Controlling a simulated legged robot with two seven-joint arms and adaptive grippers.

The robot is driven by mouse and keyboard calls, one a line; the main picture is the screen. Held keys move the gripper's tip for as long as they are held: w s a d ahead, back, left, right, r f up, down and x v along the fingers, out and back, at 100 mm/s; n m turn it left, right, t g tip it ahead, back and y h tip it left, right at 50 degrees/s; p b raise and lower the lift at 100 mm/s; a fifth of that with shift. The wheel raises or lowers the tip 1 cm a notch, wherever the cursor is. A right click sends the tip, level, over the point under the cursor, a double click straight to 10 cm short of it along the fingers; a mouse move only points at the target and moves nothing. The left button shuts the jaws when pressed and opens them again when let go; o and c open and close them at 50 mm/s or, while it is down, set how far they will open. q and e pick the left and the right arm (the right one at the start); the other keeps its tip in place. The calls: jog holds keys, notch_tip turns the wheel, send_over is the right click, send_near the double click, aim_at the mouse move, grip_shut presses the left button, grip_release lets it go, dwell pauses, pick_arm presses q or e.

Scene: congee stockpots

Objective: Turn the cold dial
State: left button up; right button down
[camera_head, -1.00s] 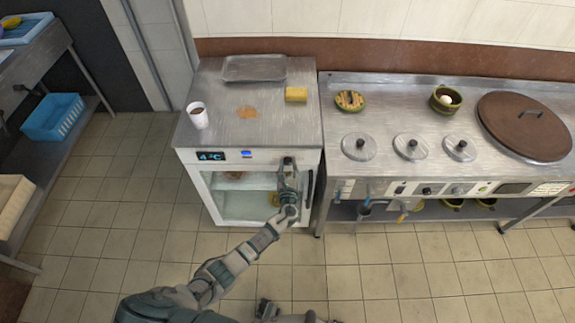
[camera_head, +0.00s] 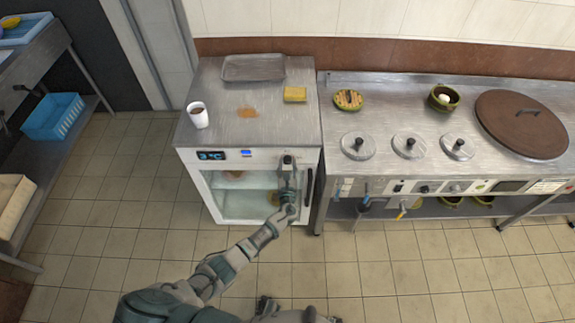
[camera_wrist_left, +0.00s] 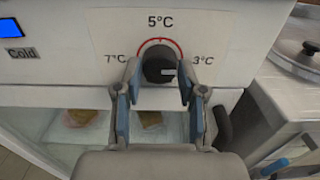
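The cold dial (camera_wrist_left: 158,70) is a dark round knob on the white fridge front (camera_wrist_left: 80,70). A red arc and the labels 7°C, 5°C and 3°C surround it; its pale mark points right, towards 3°C. My left gripper (camera_wrist_left: 158,78) is in front of the dial, with one finger on each side and the fingers apart; I see narrow gaps beside the knob. In the head view my left gripper (camera_head: 288,172) covers much of the dial. The fridge display (camera_head: 211,155) reads 3°C.
The fridge top (camera_head: 220,105) holds a white cup (camera_head: 198,115), a metal tray (camera_head: 254,68) and a yellow sponge (camera_head: 295,94). A dark fridge handle (camera_head: 309,187) is just right of my left gripper. A steel stove counter (camera_head: 390,95) stands at the right.

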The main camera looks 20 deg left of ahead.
pick_arm(q)
jog(key=shift+o, duration=1.4)
jog(key=shift+f, duration=0.2)
jog(key=shift+w+r, duration=0.1)
jog(key=shift+r, duration=0.05)
jog(key=v, duration=1.2)
